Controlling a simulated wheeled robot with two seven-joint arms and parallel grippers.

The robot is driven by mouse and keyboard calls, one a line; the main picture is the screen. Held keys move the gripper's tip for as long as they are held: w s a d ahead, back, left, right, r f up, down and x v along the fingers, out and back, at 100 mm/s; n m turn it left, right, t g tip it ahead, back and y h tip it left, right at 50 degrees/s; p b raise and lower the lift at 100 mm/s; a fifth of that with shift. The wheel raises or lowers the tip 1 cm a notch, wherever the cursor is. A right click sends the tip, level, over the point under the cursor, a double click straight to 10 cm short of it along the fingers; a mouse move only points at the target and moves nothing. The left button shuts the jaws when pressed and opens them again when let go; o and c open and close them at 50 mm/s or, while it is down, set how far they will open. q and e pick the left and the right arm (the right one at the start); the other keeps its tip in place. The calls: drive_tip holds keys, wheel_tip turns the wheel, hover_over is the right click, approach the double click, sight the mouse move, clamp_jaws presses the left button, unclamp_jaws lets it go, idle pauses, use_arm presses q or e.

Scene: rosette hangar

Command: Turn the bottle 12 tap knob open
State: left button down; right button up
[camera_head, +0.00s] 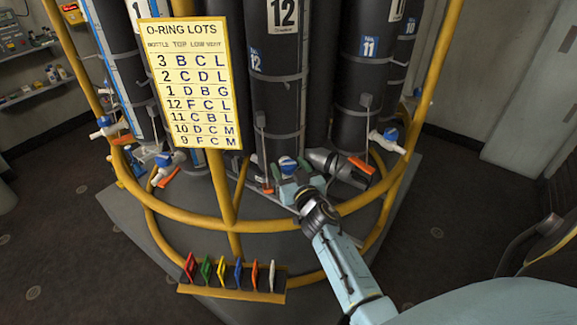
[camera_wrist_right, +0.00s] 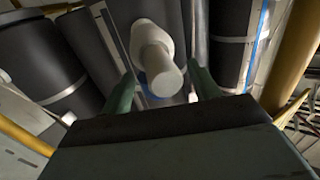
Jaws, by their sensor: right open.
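Bottle 12 (camera_head: 277,100) is the tall black cylinder in the middle of the head view, with a "12" label near its top. Its tap (camera_head: 288,164) shows a blue knob low in front of the bottle. My right gripper (camera_head: 288,178) is at this tap, its arm coming from the lower right. In the right wrist view a white tap part (camera_wrist_right: 158,62) stands between the two open green fingers (camera_wrist_right: 165,88), with gaps on both sides. The gripper partly hides the tap in the head view, and contact cannot be told. My left gripper is not in view.
A yellow rail frame (camera_head: 300,229) rings the bottles, with my right arm crossing above it. Bottle 11 (camera_head: 364,80) stands to the right. A yellow "O-RING LOTS" board (camera_head: 190,85) hangs at the left. A rack of coloured tags (camera_head: 230,290) is at the front.

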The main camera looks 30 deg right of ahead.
drive_tip(key=shift+w+d, duration=0.1)
drive_tip(key=shift+w, duration=0.35)
drive_tip(key=c, duration=1)
